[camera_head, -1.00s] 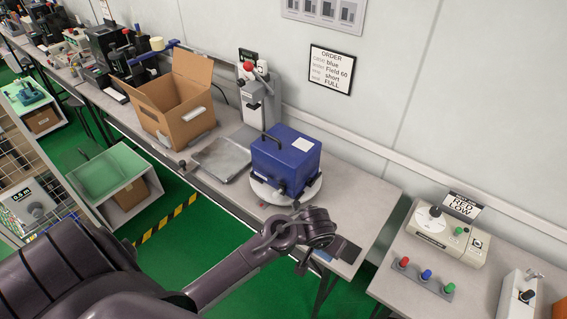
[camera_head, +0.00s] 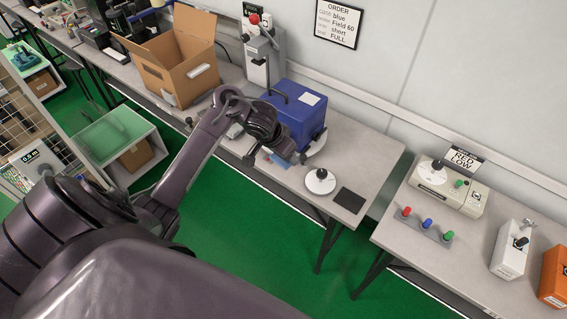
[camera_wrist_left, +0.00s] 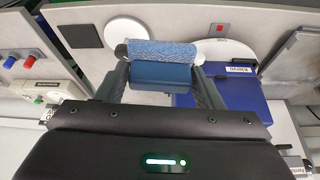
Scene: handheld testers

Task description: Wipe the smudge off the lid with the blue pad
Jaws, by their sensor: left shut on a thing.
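My left gripper (camera_head: 280,150) is in front of the blue case, over the table's front edge. In the left wrist view its fingers (camera_wrist_left: 163,72) are shut on the blue pad (camera_wrist_left: 160,52), which has a fuzzy light-blue face and a darker blue body. The blue case (camera_head: 299,121) stands on a white round turntable (camera_head: 318,144), its lid (camera_head: 296,94) closed, with a black handle and a white label. The case also shows in the left wrist view (camera_wrist_left: 237,112). My arm hides part of its front. I cannot make out a smudge. My right gripper is out of view.
A white disc with a black knob (camera_head: 319,184) and a dark square mat (camera_head: 349,200) lie at the table's right end. An open cardboard box (camera_head: 180,72) and a grey lever press (camera_head: 262,55) stand left of the case. A second table (camera_head: 465,235) holds a control box.

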